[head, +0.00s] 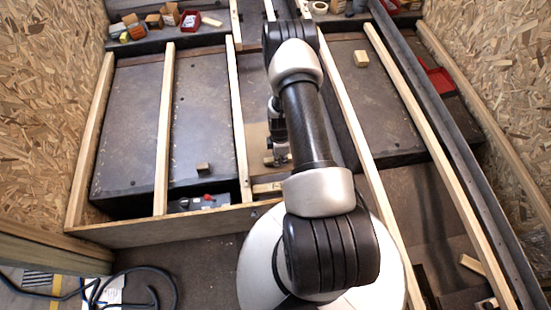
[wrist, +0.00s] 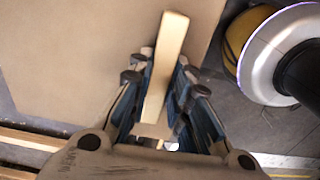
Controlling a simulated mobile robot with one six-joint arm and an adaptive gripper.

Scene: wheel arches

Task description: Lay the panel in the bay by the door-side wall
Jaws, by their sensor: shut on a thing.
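A flat tan panel (wrist: 85,60) fills the upper left of the wrist view, with a pale wooden grip strip (wrist: 171,45) standing on it. My gripper (wrist: 162,85) is shut on that strip, one finger on each side. In the head view my gripper (head: 277,156) is over the middle bay, and the tan panel (head: 256,135) shows beneath it, largely hidden by my arm. I cannot tell whether the panel touches the floor. Left of it are two dark-floored bays (head: 203,110) between pale battens (head: 164,130). An OSB wall (head: 40,100) stands at the left.
A small wooden block (head: 203,168) lies in a left bay and another block (head: 361,58) on the right. A dark device (head: 200,202) sits by the front crossbeam (head: 165,227). A cable (head: 150,280) lies front left.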

